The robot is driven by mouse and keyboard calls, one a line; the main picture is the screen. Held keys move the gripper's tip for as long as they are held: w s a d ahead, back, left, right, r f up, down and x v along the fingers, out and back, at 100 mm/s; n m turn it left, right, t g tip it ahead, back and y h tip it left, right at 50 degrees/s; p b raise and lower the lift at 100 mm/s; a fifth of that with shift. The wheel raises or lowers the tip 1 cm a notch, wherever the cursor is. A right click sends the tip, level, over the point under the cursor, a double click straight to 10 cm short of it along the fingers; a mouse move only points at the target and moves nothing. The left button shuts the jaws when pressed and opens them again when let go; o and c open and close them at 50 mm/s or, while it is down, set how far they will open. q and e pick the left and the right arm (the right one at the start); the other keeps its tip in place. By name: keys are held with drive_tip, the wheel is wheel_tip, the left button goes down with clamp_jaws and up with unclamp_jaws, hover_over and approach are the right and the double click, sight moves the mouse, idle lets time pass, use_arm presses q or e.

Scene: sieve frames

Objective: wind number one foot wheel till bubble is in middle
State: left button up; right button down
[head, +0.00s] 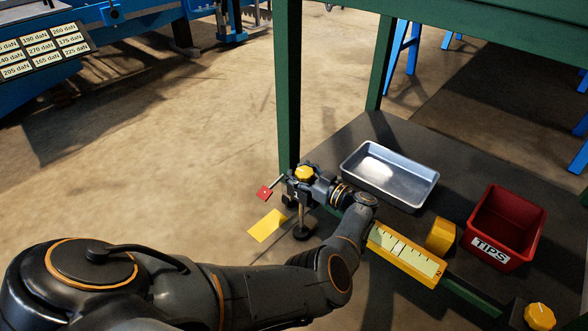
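My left arm comes in from the lower left, and its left gripper (302,183) is at the near left corner post of the green bench. A yellow hand wheel (304,172) shows at the gripper's fingers; whether they grip it is too small to tell. A foot pad (301,233) stands on the floor below it. A second yellow wheel (539,317) with a pale mark is at the lower right; no wheel number is readable. A yellow level gauge (406,256) with a pale ruled window lies along the shelf's front edge; I cannot make out its bubble. My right gripper is out of view.
On the dark lower shelf (345,140) stand a metal tray (425,194), a yellow block (441,236) and a red TIPS bin (512,220). A red tag (264,193) sticks out left of the gripper. A yellow card (267,226) lies on the floor. Open floor spreads left.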

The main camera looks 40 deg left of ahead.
use_arm(q)
drive_tip(key=shift+a+r, duration=0.15)
drive_tip(key=shift+a, duration=0.1)
